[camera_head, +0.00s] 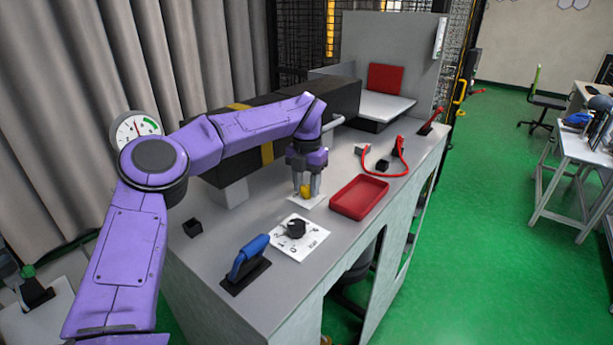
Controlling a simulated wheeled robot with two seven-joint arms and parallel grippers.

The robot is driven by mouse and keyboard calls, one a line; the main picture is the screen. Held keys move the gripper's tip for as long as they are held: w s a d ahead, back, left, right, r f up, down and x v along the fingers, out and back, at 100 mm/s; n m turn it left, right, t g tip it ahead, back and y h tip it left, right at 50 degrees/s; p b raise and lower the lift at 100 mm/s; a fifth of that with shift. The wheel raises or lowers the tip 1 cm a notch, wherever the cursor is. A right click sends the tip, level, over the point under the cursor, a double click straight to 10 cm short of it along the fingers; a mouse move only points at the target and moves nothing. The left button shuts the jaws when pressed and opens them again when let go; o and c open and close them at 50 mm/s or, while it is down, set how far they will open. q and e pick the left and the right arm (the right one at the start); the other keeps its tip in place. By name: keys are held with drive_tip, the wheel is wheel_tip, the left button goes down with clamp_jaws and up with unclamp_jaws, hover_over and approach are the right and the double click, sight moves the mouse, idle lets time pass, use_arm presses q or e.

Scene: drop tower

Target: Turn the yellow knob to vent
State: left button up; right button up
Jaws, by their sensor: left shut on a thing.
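The yellow knob (305,191) sits on a small white plate (309,203) near the middle of the grey bench. My left gripper (306,188) points down over it, with its fingers shut on the knob from both sides. The fingers and wrist hide part of the knob, and I cannot read which mark it points at. A round white gauge (136,128) with a red needle and a green band shows behind my left arm. My right gripper is not in view.
A red tray (358,197) lies just right of the knob. A black dial (296,228) on a white plate and a blue-handled lever (247,257) are nearer the front. A red cable (401,157) lies further back. A long dark box (240,135) stands behind my arm.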

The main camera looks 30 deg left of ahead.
use_arm(q)
drive_tip(key=m+p, duration=0.2)
drive_tip(key=m, duration=0.1)
drive_tip(key=shift+r+m+p, duration=0.15)
drive_tip(key=shift+m+p, duration=0.15)
drive_tip(key=shift+m, duration=0.1)
drive_tip(key=shift+m+p, duration=0.4)
drive_tip(key=shift+m, duration=0.5)
drive_tip(key=shift+f+m, duration=0.2)
drive_tip(key=shift+m, duration=2.2)
drive_tip(key=shift+f+m, duration=0.15)
drive_tip(key=shift+m, duration=0.15)
drive_tip(key=o, duration=1.1)
drive_tip(key=shift+c, duration=0.2)
drive_tip(key=shift+w, duration=0.15)
